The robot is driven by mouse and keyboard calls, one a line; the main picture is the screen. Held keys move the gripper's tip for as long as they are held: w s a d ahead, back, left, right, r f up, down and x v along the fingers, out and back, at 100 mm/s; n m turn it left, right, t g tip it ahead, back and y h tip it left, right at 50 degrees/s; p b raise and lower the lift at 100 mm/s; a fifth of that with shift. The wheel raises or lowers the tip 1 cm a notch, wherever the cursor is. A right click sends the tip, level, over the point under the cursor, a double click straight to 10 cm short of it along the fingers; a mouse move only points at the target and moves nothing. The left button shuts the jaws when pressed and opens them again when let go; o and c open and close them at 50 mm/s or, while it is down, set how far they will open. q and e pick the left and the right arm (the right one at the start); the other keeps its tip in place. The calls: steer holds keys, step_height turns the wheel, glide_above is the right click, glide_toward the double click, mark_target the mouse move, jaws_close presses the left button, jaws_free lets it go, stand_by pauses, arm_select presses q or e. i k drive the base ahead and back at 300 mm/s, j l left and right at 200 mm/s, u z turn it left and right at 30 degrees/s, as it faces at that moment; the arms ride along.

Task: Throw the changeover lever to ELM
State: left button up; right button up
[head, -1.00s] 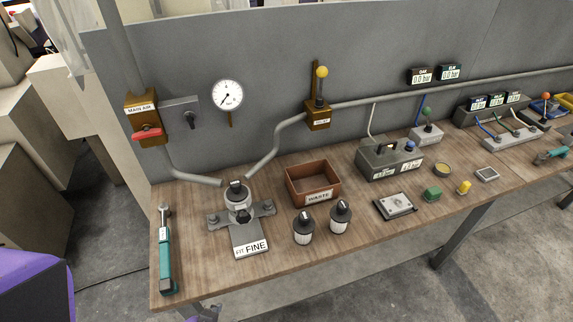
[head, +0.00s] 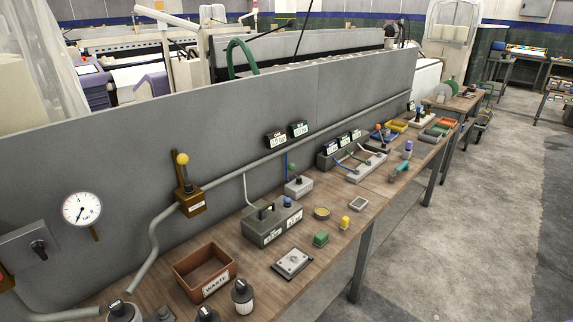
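A small grey box (head: 298,188) stands on the bench with a short green-knobbed lever (head: 292,168) on top. A blue line rises behind it. Two dark gauge displays, one at left (head: 275,140) and one at right (head: 299,129), hang on the panel above; the earlier picture reads them as OAK and ELM, both at 0.0 bar. I see no label naming the changeover lever, and the lever's exact tilt is too small to tell. Neither of my grippers is in view.
The wooden bench (head: 335,225) runs away to the right along a grey panel. The floor (head: 455,235) at right is clear.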

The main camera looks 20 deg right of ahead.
mark_target(291, 167)
steer(key=l+u, duration=0.3)
steer(key=l, duration=0.15)
steer(key=l+u, duration=0.25)
steer(key=l, duration=0.2)
steer(key=k+l+u, duration=0.15)
steer(key=l+u, duration=0.15)
steer(key=l, duration=0.1)
